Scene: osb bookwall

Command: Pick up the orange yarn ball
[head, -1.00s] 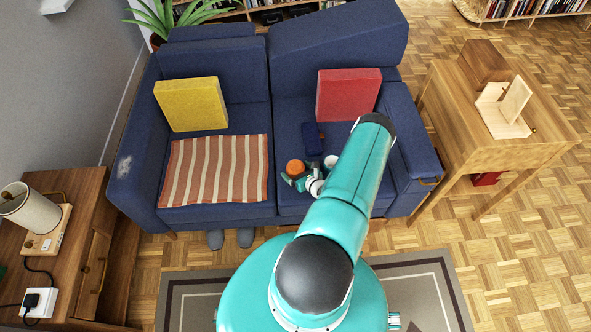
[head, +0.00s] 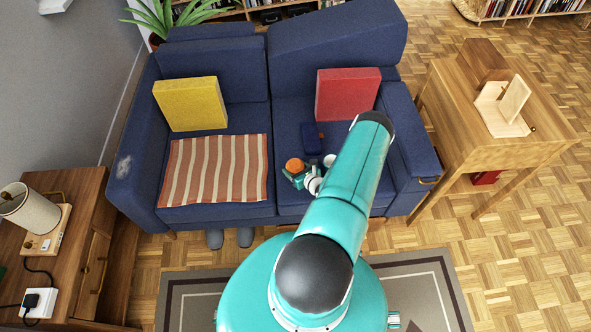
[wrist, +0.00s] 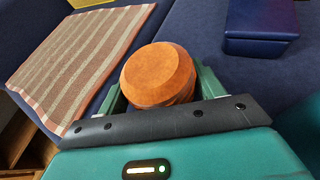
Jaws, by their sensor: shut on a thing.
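The orange yarn ball (head: 294,165) is on the right seat of the blue sofa, near its front edge. In the wrist view it is a rounded orange-brown thing (wrist: 158,75) between the two green fingers of my gripper (wrist: 160,88). The fingers are shut on it, one at each side. In the head view my gripper (head: 298,177) is at the ball, partly hidden by my arm. I cannot tell whether the ball touches the seat.
A dark blue box (wrist: 262,22) lies behind the ball, with a white item (head: 329,161) beside my gripper. A striped blanket (head: 215,170) covers the left seat. Red (head: 347,94) and yellow (head: 190,104) cushions lean on the backrest. A wooden table (head: 510,150) stands right of the sofa.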

